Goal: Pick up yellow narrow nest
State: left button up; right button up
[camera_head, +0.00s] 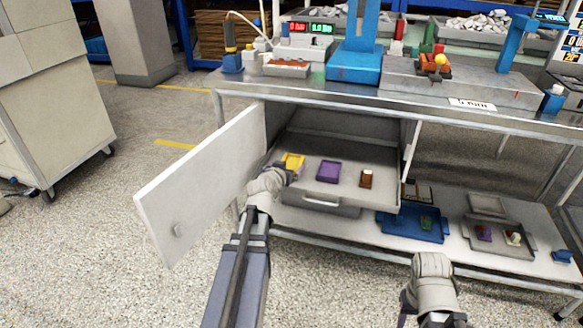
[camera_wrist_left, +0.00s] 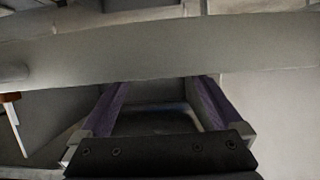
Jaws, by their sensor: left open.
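The yellow narrow nest (camera_head: 293,160) lies at the left of the pulled-out grey drawer in the head view. My left gripper (camera_head: 286,170) is at the nest's near side, partly covering it; I cannot tell whether they touch. In the left wrist view the left gripper (camera_wrist_left: 160,92) has its two purple fingers apart with nothing seen between them. The nest cannot be made out in that view. My right gripper (camera_head: 405,303) is low at the right, mostly hidden behind its own wrist.
A purple nest (camera_head: 328,171) and a brown piece (camera_head: 366,179) share the drawer (camera_head: 345,196). An open cabinet door (camera_head: 205,185) stands left of my left arm. A blue tray (camera_head: 412,232) and a grey tray (camera_head: 512,246) sit on the lower shelf. The steel bench (camera_head: 340,94) is above.

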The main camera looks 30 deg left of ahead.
aim_at(293, 159)
pick_arm(q)
jog(key=b+x, duration=0.1)
jog(key=x, duration=0.4)
jog(key=shift+w+a+b, duration=0.1)
jog(key=shift+b, duration=0.25)
jog(key=c, duration=1.4)
jog(key=shift+r, duration=0.15)
